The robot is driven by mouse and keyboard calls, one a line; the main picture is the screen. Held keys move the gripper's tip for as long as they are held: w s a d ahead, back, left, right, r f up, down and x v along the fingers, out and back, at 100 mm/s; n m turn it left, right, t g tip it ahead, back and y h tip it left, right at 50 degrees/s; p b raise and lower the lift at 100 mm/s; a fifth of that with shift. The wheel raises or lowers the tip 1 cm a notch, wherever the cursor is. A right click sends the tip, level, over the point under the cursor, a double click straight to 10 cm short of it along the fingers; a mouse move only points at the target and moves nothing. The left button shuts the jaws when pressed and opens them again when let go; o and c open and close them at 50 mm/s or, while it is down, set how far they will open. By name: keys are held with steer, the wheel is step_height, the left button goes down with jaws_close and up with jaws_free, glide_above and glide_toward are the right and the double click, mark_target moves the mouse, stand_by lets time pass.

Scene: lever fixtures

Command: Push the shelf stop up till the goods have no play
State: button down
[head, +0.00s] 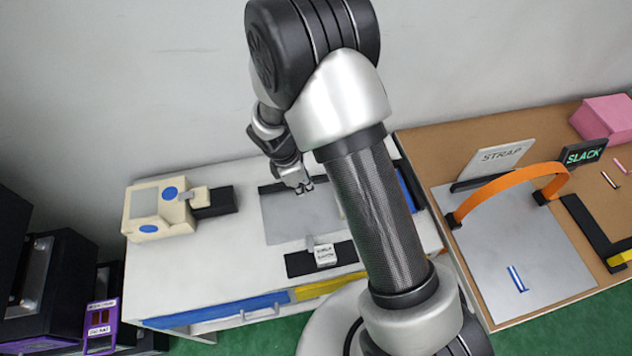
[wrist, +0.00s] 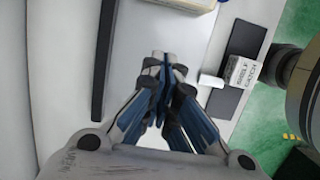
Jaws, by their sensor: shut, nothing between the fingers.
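My gripper (head: 303,188) is shut and empty above the far part of a grey plate (head: 283,222) on the white cabinet. In the wrist view the closed fingertips (wrist: 164,60) point at the pale surface. A small white block (head: 325,254) with a label that seems to start with "SHELF" sits on a black strip (head: 300,264) at the plate's near edge. A grey tab (head: 310,241) sticks out from it toward the plate. The block also shows in the wrist view (wrist: 238,72), right of the fingers and apart from them. I cannot make out the goods; my arm hides part of the plate.
A cream device (head: 160,208) with blue buttons stands at the left of the white top. A black bar (wrist: 103,60) runs along the plate's far edge. On the brown table to the right are an orange strap (head: 508,185) and signs reading STRAP (head: 500,156) and SLACK (head: 584,153).

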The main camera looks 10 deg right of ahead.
steer(key=b+x, duration=0.2)
steer(key=x, duration=0.6)
steer(key=d, duration=0.3)
steer(key=shift+d+r+b, duration=0.25)
steer(key=shift+r+b, duration=0.05)
steer(key=shift+r, duration=0.05)
steer(key=shift+w+d, duration=0.1)
steer(key=shift+d, duration=0.15)
steer(key=shift+d, duration=0.65)
steer(key=shift+a, duration=0.15)
